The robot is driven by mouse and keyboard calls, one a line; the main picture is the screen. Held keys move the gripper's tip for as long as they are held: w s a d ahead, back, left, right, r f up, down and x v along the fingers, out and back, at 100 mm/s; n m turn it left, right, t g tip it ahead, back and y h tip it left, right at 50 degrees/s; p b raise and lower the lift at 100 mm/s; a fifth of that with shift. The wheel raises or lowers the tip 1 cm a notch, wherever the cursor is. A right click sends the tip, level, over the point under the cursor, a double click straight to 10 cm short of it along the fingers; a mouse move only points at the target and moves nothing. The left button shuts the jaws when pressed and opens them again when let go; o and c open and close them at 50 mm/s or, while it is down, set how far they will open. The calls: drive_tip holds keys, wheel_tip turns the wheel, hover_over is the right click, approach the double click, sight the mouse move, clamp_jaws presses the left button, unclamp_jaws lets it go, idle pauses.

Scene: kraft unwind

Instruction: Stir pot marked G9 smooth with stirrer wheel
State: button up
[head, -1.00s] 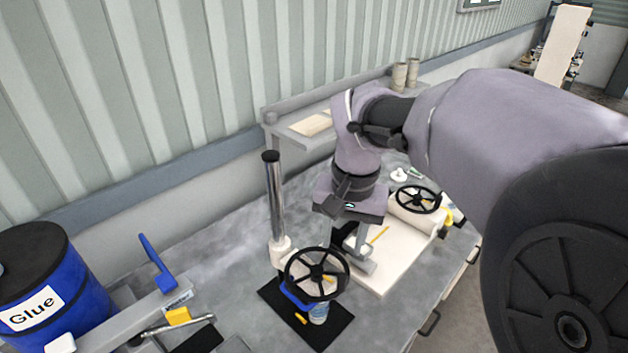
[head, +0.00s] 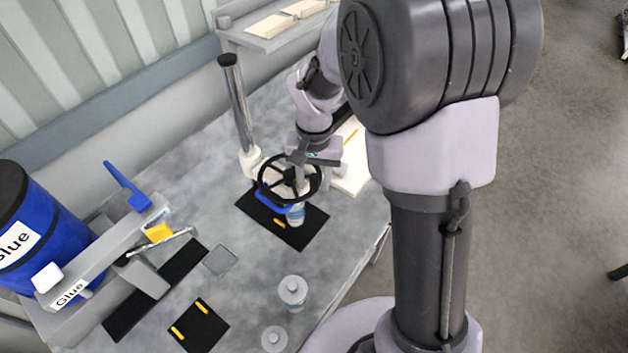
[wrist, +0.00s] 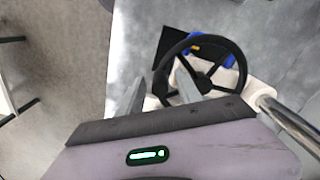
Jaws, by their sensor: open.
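The black spoked stirrer wheel (head: 261,183) sits on a stand beside a steel post, above a black mat. It also shows in the wrist view (wrist: 204,37). A small pot with a bluish label (head: 296,216) stands beneath the wheel, partly hidden by it; I cannot read its mark. My gripper (head: 302,180) is at the wheel's right side, partly hidden by my arm. In the wrist view, its two fingers are apart and point towards the wheel; the right finger overlaps the rim near the hub. I cannot tell whether it touches.
A lidded pot (head: 293,291) and a round pale item (head: 274,339) stand at the bench's front. A blue glue drum (head: 40,235) and grey rail are at left. A steel post (head: 238,100) rises behind the wheel. A shelf (head: 260,38) is at the back.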

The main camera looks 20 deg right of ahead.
drive_tip(key=shift+f, duration=0.15)
drive_tip(key=shift+c, duration=0.3)
clamp_jaws()
idle(1.1)
